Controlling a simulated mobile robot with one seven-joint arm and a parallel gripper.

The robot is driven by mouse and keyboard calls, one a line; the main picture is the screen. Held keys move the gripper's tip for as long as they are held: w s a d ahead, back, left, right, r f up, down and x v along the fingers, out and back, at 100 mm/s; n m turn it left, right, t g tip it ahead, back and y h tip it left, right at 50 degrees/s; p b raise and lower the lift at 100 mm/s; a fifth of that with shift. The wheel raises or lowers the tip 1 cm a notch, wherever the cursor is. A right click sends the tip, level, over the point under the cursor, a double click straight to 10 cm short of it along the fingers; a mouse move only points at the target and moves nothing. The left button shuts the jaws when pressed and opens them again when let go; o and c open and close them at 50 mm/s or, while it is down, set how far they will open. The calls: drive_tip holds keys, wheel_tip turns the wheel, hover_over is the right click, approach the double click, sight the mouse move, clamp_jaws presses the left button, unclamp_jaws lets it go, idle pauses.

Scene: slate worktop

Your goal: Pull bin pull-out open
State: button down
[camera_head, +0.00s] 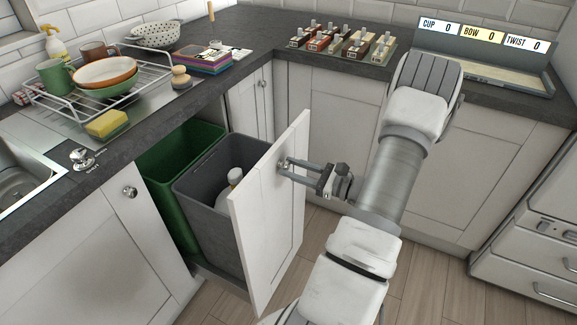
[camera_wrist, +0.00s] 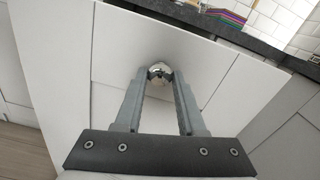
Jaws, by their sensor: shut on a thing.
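The bin pull-out (camera_head: 266,215) is a white panelled front drawn out from under the slate worktop. Behind the front stand a green bin (camera_head: 180,165) and a grey bin (camera_head: 205,190), with a white bottle showing in the grey one. My gripper (camera_head: 285,168) is at the front's outer face, its fingers around the round metal knob. In the wrist view the knob (camera_wrist: 160,72) sits between the fingertips of my gripper (camera_wrist: 160,80), which is shut on it. The white front (camera_wrist: 70,50) fills much of that view.
A dish rack (camera_head: 110,85) with bowls and mugs, a yellow sponge (camera_head: 106,123) and the sink (camera_head: 22,180) are on the left worktop. Closed cabinets line the corner. Wooden floor (camera_head: 425,275) lies open before the right cabinets.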

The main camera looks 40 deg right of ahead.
drive_tip(key=shift+s, duration=0.15)
drive_tip(key=c, duration=0.5)
unclamp_jaws()
drive_tip(key=p+v, duration=0.1)
drive_tip(key=v, duration=1.6)
drive_tip(key=shift+s+p, duration=0.2)
drive_tip(key=shift+p, duration=0.2)
drive_tip(key=shift+d, duration=0.1)
